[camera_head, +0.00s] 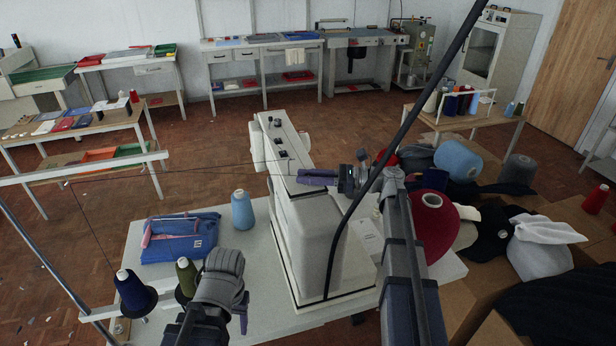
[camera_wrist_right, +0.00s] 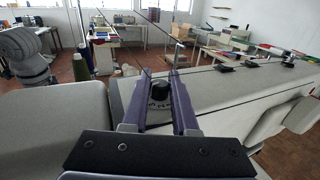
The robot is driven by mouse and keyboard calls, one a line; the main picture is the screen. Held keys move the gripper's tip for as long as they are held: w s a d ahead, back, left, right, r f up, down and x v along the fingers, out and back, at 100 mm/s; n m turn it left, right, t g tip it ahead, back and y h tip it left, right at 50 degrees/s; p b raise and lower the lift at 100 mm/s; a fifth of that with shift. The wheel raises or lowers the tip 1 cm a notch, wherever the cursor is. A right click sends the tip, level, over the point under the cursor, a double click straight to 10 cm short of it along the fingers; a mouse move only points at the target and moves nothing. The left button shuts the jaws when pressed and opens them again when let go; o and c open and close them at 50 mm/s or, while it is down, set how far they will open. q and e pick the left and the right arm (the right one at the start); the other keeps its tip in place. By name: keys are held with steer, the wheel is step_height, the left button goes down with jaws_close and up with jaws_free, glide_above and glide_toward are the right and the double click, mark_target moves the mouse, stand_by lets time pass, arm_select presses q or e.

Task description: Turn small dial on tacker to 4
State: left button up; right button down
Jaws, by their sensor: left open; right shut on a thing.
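The tacker (camera_head: 318,240) is a pale machine on the table, with a long arm reaching toward the back. My right gripper (camera_head: 305,176) reaches in from the right over its top. In the right wrist view its purple fingers (camera_wrist_right: 159,98) are shut around a small dark dial (camera_wrist_right: 160,88) with a pale marked rim. The fingers hide the dial's sides, and its numbers are too small to read. My left arm shows as a grey joint at the lower left in the head view; its fingers do not show.
Dark knobs (camera_head: 277,122) stand farther along the tacker's arm. A light blue cone (camera_head: 242,210), folded blue cloth (camera_head: 180,245) and a navy spool (camera_head: 132,292) are on the left. Big yarn cones (camera_head: 431,224) crowd the right. A thin thread spans the left side.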

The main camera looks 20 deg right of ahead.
steer(key=c, duration=0.7)
jaws_free()
steer(key=v, duration=0.7)
steer(key=shift+d, duration=0.4)
